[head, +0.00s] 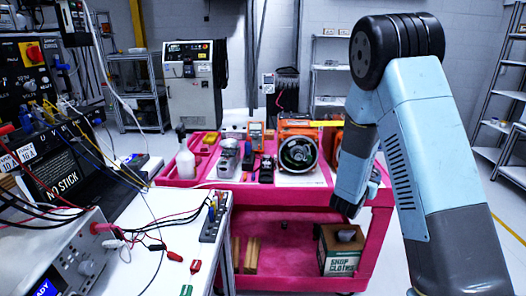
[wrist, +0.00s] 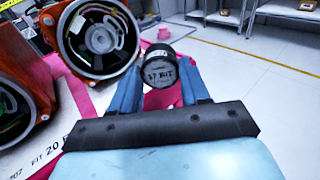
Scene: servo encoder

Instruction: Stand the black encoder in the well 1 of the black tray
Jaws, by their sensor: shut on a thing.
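The black encoder (wrist: 159,70) is a short round cylinder with "17 BIT" on its grey end face in the wrist view. My gripper (wrist: 161,66) has its two blue fingers closed on either side of it. In the head view my gripper (head: 347,207) points down at the right end of the pink cart, and the encoder cannot be made out clearly there. I cannot identify the black tray or its well 1 for sure in either view. A small dark object (head: 266,169) lies on the cart top, too small to tell what it is.
The pink cart (head: 290,198) carries orange-housed motors (head: 298,150), a grey device (head: 228,158) and a white bottle (head: 186,162). A box of shop cloths (head: 341,252) stands on its lower shelf. A white bench (head: 150,225) with instruments and cables is at left.

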